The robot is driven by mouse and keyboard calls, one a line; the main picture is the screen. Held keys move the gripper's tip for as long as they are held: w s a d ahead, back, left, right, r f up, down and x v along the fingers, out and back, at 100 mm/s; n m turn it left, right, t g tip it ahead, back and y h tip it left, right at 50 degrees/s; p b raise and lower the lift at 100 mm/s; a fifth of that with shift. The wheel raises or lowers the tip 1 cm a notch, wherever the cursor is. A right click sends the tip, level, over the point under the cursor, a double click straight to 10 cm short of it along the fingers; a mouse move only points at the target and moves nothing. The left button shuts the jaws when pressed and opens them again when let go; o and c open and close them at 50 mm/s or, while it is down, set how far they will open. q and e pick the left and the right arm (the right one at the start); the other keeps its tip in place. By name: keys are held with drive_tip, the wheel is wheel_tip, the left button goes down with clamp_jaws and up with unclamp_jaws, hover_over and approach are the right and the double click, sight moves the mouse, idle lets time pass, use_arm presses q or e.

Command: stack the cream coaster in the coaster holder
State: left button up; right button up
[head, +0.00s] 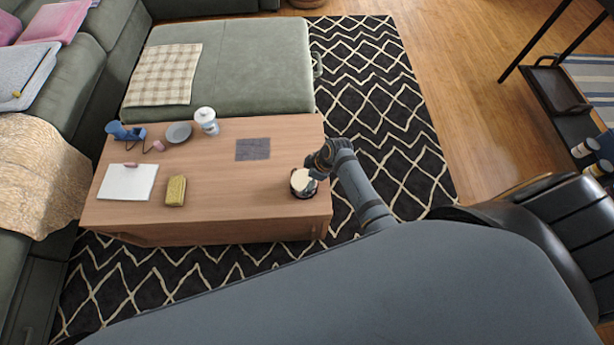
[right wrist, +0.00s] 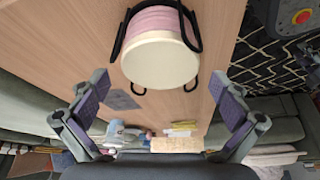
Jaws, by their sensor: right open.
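The cream coaster (right wrist: 160,64) lies as the top disc on a pink stack (right wrist: 157,20) in the right wrist view, between the black wire prongs of the coaster holder (right wrist: 197,32). In the head view the holder (head: 303,193) stands near the right end of the wooden table, with the cream disc (head: 300,180) on top. My right gripper (head: 317,172) is just above and to the right of it. In the right wrist view its fingers (right wrist: 160,90) are wide apart with nothing between them, clear of the coaster. My left gripper is not in view.
On the table (head: 235,195) are a dark grey cloth square (head: 253,149), a yellow block (head: 176,190), a white pad (head: 127,183), a lidded jar (head: 207,121), a grey dish (head: 178,132) and a blue object (head: 122,131). The table's front middle is clear.

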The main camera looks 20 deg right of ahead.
drive_tip(key=v, duration=1.2)
idle(0.4)
